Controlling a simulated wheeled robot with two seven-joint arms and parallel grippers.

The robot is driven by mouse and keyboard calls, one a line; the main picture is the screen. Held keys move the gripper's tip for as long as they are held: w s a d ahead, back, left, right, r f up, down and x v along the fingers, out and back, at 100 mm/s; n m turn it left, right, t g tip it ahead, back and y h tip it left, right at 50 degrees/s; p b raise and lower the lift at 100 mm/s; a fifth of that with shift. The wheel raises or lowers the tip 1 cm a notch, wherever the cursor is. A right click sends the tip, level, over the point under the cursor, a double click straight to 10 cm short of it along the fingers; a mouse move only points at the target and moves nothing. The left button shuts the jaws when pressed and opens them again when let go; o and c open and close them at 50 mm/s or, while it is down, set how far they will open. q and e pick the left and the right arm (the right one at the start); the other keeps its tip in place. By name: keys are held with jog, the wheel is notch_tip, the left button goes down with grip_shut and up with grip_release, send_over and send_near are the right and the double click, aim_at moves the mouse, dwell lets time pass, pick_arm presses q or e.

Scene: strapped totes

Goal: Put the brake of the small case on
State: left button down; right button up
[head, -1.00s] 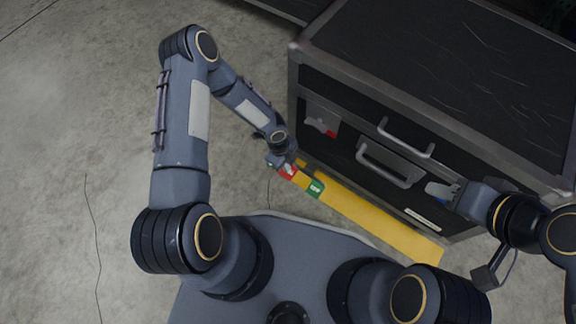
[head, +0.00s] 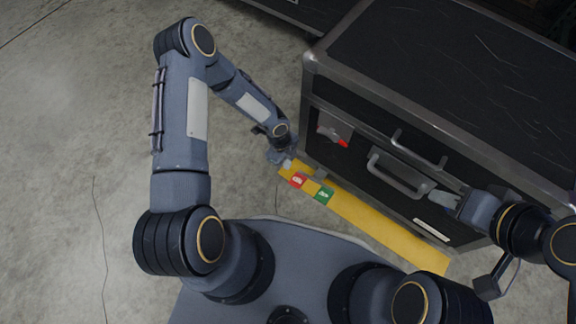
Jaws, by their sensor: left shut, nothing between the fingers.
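The black case (head: 440,95) with metal edges fills the upper right of the head view. A yellow bar (head: 375,225) runs low along its near side, with a red pad (head: 298,180) and a green pad (head: 323,195) near its left end. My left gripper (head: 286,163) is shut and empty, at the bar's left end, just beyond the red pad; whether it touches the bar I cannot tell. My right gripper (head: 440,198) is at the right end of the case's lower front handle (head: 398,174); its grip there is unclear.
A second handle (head: 418,150) and a small plate with a red part (head: 334,132) are on the case's front. Another dark case edge (head: 285,12) shows at the top. The concrete floor on the left is clear apart from thin dark lines.

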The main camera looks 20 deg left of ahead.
pick_arm(q)
jog(key=w+a+r+p, duration=0.1)
jog(key=a+r+p, duration=0.1)
jog(key=r, duration=0.4)
jog(key=shift+w+a, duration=0.2)
jog(key=shift+a, duration=0.65)
jog(key=shift+r, duration=0.15)
